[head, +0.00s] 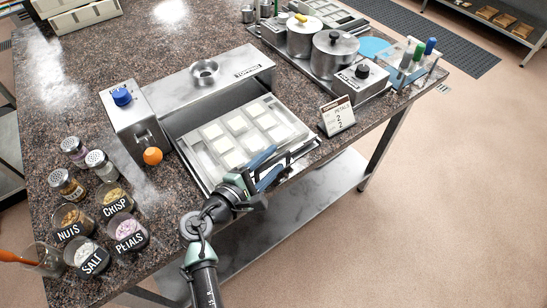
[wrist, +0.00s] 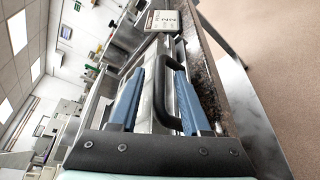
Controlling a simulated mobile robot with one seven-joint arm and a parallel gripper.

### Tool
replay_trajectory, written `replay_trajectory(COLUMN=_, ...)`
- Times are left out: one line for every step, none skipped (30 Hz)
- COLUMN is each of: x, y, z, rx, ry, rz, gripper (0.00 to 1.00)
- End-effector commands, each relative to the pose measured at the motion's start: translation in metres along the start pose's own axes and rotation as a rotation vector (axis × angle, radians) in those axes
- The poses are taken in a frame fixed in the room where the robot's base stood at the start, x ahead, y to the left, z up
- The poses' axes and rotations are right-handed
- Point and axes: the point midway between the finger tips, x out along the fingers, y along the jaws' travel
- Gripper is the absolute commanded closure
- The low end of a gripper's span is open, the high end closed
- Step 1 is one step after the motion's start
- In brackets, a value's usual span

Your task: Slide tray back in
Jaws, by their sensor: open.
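The tray (head: 212,156) is a metal tray with several pale squares in its pockets. It sticks out toward me from the open front of the steel topping machine (head: 190,84), over the front of the counter. A dark bar handle runs along the tray's front; it also shows in the wrist view (wrist: 167,95). My gripper (head: 266,168) is at the tray's front edge. Its blue fingers are open, one on each side of the handle in the wrist view (wrist: 158,98). I cannot tell whether either finger touches the handle.
A small sign (head: 337,116) stands right of the tray. A steel box with a blue knob (head: 122,96) and an orange ball (head: 152,156) are at its left. Labelled cups, including petals (head: 129,234), stand front left. Pots (head: 335,54) stand back right. Open floor lies right.

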Motion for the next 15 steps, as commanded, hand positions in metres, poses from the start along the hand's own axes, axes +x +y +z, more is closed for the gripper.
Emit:
replay_trajectory(x=0.0047, y=-0.0001, z=0.0001, rx=0.001, ry=0.0, rz=-0.001, gripper=0.53)
replay_trajectory(x=0.0065, y=0.0001, z=0.0002, rx=0.001, ry=0.0, rz=-0.001, gripper=0.53)
replay_trajectory(x=0.0083, y=0.0, z=0.0002, rx=0.0, ry=-0.001, rz=-0.001, gripper=0.53)
replay_trajectory(x=0.0093, y=-0.0002, z=0.0002, rx=0.0, ry=0.0, rz=-0.001, gripper=0.53)
replay_trajectory(x=0.01, y=-0.0002, z=0.0002, rx=0.0, ry=0.0, rz=-0.001, gripper=0.53)
replay_trajectory(x=0.0106, y=-0.0003, z=0.0001, rx=0.0, ry=0.0, rz=0.0, gripper=0.53)
replay_trajectory(x=0.0108, y=-0.0003, z=0.0001, rx=0.0, ry=0.0, rz=0.0, gripper=0.53)
replay_trajectory(x=0.0108, y=-0.0003, z=0.0001, rx=0.0, ry=0.001, rz=0.0, gripper=0.53)
replay_trajectory(x=0.0107, y=-0.0003, z=0.0001, rx=0.0, ry=0.001, rz=0.0, gripper=0.53)
replay_trajectory(x=0.0106, y=-0.0002, z=0.0, rx=0.0, ry=0.001, rz=0.0, gripper=0.53)
replay_trajectory(x=0.0106, y=-0.0002, z=0.0001, rx=0.0, ry=0.001, rz=0.0, gripper=0.53)
replay_trajectory(x=0.0105, y=-0.0002, z=0.0001, rx=0.0, ry=0.001, rz=0.0, gripper=0.53)
replay_trajectory(x=0.0105, y=-0.0002, z=0.0001, rx=0.0, ry=0.001, rz=0.0, gripper=0.56)
replay_trajectory(x=0.0104, y=-0.0002, z=0.0, rx=0.0, ry=0.001, rz=0.0, gripper=0.62)
replay_trajectory(x=0.0104, y=-0.0002, z=0.0, rx=0.0, ry=0.001, rz=0.0, gripper=0.69)
